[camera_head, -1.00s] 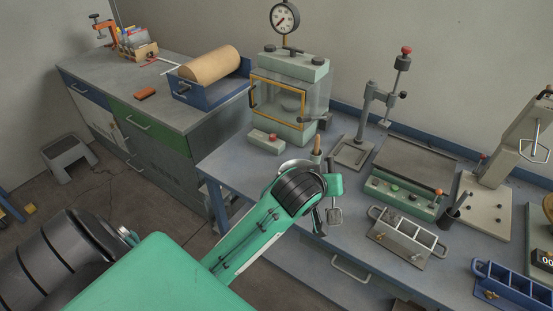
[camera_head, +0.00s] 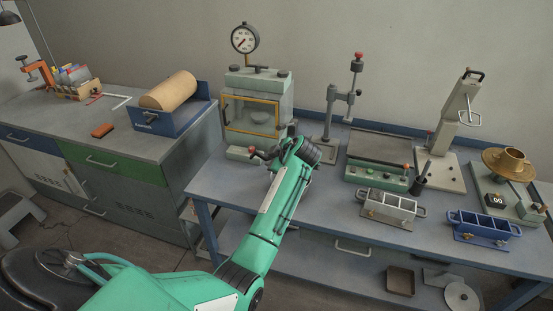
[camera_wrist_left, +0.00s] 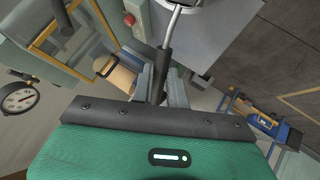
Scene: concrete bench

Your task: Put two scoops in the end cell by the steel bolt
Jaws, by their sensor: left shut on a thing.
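My left gripper (camera_head: 284,141) is over the left part of the bench, in front of the glass-fronted cabinet, mostly hidden by its own wrist. In the left wrist view its fingers (camera_wrist_left: 161,88) are shut on the dark handle of a scoop (camera_wrist_left: 168,45). A grey mould with open cells (camera_head: 391,207) and a blue mould with open cells (camera_head: 483,226) stand at the bench front, right of the gripper. My right gripper is out of view.
The cabinet (camera_head: 257,105) with a dial gauge stands behind my arm. A press stand (camera_head: 330,112), a green-based box (camera_head: 379,157) and a brass pan (camera_head: 510,160) line the bench. A dark cup with a stick (camera_head: 419,184) stands behind the grey mould.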

